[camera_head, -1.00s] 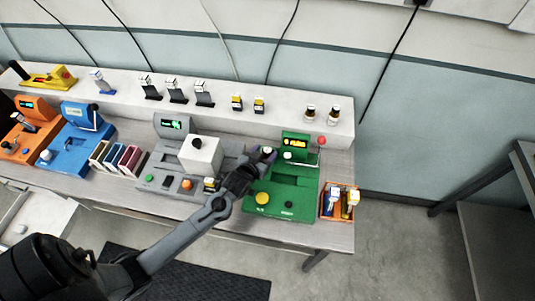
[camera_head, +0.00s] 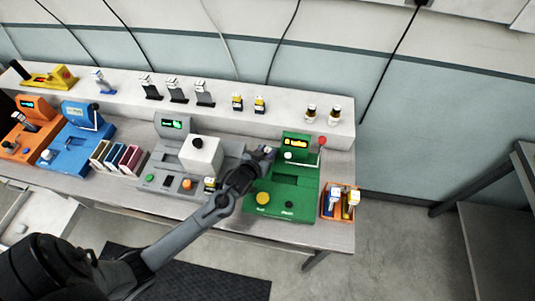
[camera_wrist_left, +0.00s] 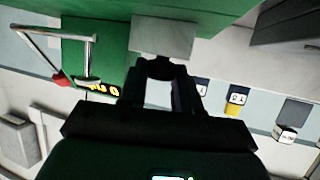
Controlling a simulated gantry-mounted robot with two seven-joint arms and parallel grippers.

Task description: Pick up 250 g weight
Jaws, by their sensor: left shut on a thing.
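My left gripper (camera_head: 262,155) is beside the left edge of the green scale (camera_head: 296,183), near its upper half. In the left wrist view its fingers (camera_wrist_left: 162,80) are shut on a small light grey block (camera_wrist_left: 163,36), with a dark rounded part between the tips. The block's light end (camera_head: 269,150) shows at the gripper tip in the head view. No marking on it can be read, so I cannot tell from the frames whether it is the 250 g weight. The green scale (camera_wrist_left: 95,55) has a lit display. My right gripper is not in view.
A grey machine with a white block (camera_head: 201,155) stands left of the gripper. An orange tray (camera_head: 341,216) with small parts is at the table's right end. Two yellow-and-black modules (camera_head: 248,104) and other small parts stand on the white shelf (camera_head: 284,121) behind.

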